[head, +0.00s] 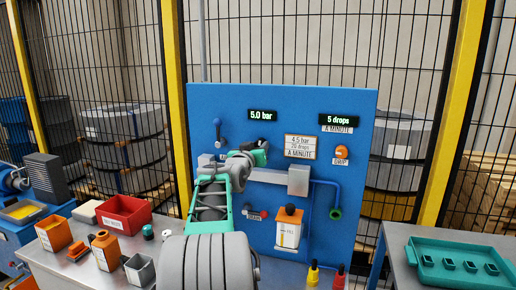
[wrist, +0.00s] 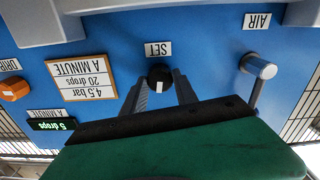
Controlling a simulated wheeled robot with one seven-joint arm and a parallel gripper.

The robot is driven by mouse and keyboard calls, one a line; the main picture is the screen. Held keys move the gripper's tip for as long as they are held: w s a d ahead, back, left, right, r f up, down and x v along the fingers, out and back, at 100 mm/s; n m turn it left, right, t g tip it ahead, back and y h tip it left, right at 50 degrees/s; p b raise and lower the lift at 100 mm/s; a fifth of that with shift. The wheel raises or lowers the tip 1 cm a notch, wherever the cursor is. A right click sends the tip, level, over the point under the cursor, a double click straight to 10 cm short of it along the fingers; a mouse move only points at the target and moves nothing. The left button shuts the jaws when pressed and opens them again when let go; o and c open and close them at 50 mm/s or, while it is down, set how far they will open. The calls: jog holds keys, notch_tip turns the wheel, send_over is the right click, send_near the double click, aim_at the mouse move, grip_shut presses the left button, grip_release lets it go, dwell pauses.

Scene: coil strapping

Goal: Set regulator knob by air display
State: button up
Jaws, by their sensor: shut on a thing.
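The black regulator knob (wrist: 159,75), with a white mark, sits by the SET label (wrist: 158,49) in the upside-down wrist view. My gripper (wrist: 160,88) has its two grey fingers on either side of the knob, shut on it. In the head view my arm reaches the blue panel (head: 225,110), and my wrist and gripper mostly hide the knob. The air display (head: 262,115) above reads 5.0 bar. The target plate (head: 301,147) reads 4.5 bar, 20 drops a minute; it also shows in the wrist view (wrist: 82,79).
A drops display (head: 338,120) reads 5 drops. Bins and bottles crowd the bench at left; a green tray (head: 460,262) lies at right.

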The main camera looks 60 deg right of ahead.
grip_shut()
jog(key=n+b, duration=0.2)
jog(key=shift+n, duration=0.4)
jog(key=o, duration=1.1)
grip_release()
jog(key=shift+c, duration=0.2)
jog(key=s+a+b, duration=0.1)
jog(key=a+b, duration=0.1)
jog(key=a, duration=0.5)
jog(key=shift+a, duration=0.4)
